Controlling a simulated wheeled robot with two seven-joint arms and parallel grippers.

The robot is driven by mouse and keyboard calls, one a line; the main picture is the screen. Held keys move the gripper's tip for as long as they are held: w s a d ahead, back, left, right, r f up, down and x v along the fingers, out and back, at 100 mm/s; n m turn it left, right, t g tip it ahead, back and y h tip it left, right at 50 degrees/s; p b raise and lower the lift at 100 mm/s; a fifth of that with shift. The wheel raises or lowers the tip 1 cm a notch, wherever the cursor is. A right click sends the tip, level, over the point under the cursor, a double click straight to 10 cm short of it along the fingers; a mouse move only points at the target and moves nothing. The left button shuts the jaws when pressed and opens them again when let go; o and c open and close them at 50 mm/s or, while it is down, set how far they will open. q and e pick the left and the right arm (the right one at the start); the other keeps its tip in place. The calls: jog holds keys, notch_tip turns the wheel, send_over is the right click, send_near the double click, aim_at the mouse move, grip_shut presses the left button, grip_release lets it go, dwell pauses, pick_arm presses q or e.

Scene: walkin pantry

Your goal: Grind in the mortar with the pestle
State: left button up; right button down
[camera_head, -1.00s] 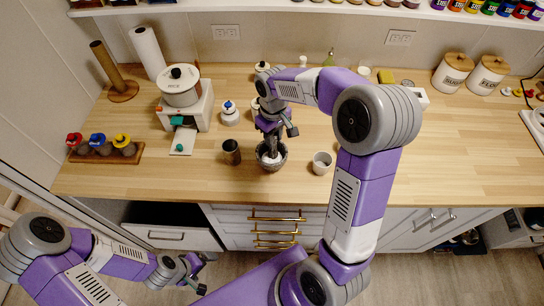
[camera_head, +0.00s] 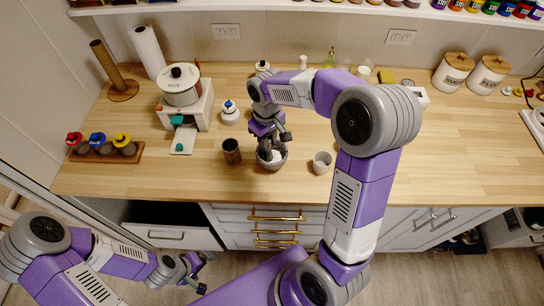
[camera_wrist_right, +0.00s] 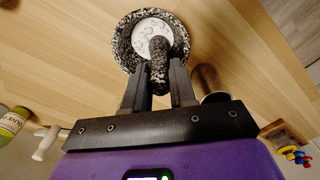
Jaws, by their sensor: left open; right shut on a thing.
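The speckled stone mortar (camera_head: 272,164) stands on the wooden counter near its front edge, with white material inside. In the right wrist view the mortar's rim (camera_wrist_right: 122,45) surrounds the pale contents. My right gripper (camera_head: 270,143) is directly above the mortar. In the wrist view it is shut on the speckled pestle (camera_wrist_right: 158,68), whose lower end is over or in the mortar's bowl; exact contact with the contents cannot be told. My left gripper (camera_head: 196,273) is open and empty, low in front of the counter at the left.
A dark cup (camera_head: 232,151) stands close left of the mortar and a small white cup (camera_head: 322,162) close right. A white appliance (camera_head: 185,105) and a rack of colored-top jars (camera_head: 105,152) are further left. The counter's right is largely clear.

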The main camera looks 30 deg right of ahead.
jog(key=shift+s, duration=0.6)
jog(key=shift+s+d, duration=0.2)
jog(key=shift+d, duration=0.6)
jog(key=shift+d, duration=0.1)
